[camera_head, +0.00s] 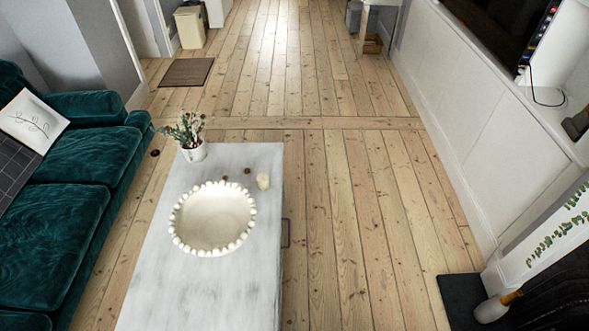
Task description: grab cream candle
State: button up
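A small cream candle (263,181) stands upright near the far right edge of a pale whitewashed table (200,290). A large cream bowl with a beaded rim (213,218) sits on the same table, nearer and to the left of the candle. Two small dark round objects (247,171) lie beside the candle, behind and to its left. My gripper and arm are not in view.
A potted plant (193,150) stands at the table's far left corner. A green velvet sofa (60,220) runs along the left. Open floorboards (350,220) lie right of the table, up to a white cabinet wall (480,120). A dark mat (186,72) lies further off.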

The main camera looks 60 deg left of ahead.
aim_at(263, 182)
jog(key=i, duration=0.8)
jog(key=u, duration=1.9)
jog(key=i, duration=2.1)
jog(key=u, duration=3.95)
